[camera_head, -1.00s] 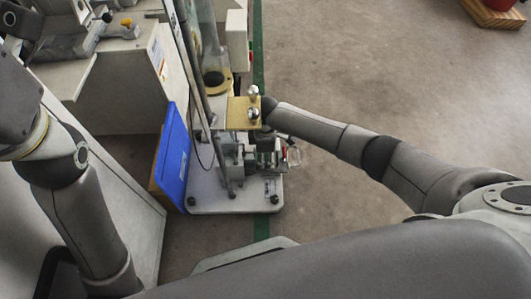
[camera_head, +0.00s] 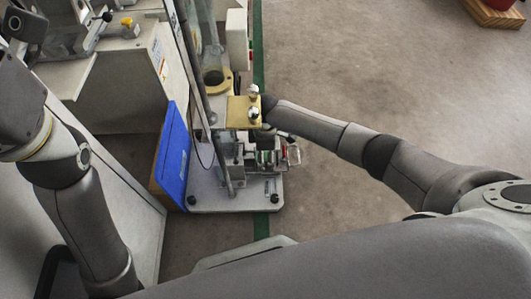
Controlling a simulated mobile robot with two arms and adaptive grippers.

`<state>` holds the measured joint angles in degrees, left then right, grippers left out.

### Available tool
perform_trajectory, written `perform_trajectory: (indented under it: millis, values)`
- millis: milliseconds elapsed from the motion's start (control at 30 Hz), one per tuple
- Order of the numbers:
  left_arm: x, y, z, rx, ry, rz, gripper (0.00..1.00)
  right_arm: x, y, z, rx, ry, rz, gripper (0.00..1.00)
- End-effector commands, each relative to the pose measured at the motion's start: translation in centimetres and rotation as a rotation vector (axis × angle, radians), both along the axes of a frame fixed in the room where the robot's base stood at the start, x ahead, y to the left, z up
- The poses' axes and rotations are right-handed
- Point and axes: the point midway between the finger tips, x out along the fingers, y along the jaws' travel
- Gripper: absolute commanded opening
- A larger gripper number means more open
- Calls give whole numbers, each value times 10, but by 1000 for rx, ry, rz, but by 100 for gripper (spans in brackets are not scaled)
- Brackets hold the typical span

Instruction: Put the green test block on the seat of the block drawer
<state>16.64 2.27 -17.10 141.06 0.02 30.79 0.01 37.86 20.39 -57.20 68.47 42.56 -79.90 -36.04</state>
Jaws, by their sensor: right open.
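My right arm reaches in from the right to the test machine. My right gripper (camera_head: 268,146) is open, small and partly hidden below the brass-coloured plate (camera_head: 243,112). A small patch with green on it (camera_head: 265,157) shows right at the gripper, among metal parts. I cannot tell for sure whether it is the green test block, or whether the gripper touches it. The block drawer and its seat cannot be made out clearly among the grey parts low on the machine. My left arm stands at the left edge; its gripper is not in view.
The machine's pale base plate (camera_head: 234,198) has dark feet. A blue panel (camera_head: 174,158) leans left of it. Uprights and a clear tube rise above the plate. A small clear part (camera_head: 293,155) sticks out to the right. The floor (camera_head: 400,70) at the right is open.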

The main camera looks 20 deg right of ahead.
Motion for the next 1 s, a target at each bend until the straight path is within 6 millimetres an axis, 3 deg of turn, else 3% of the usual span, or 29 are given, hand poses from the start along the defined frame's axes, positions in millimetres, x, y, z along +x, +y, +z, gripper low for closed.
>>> perform_trajectory:
  millis: [533, 900, 1000]
  values:
    - [1, -1, -1, 1, 6, 0, 17, 1, 0, 99, 1, -4, 0, 78]
    - [2, -1, -1, 1, 8, 0, 17, 1, -1, 113, 1, -2, -1, 78]
    - [11, -3, 3, 7, 31, 3, 17, 1, 0, 115, 6, -4, -12, 78]
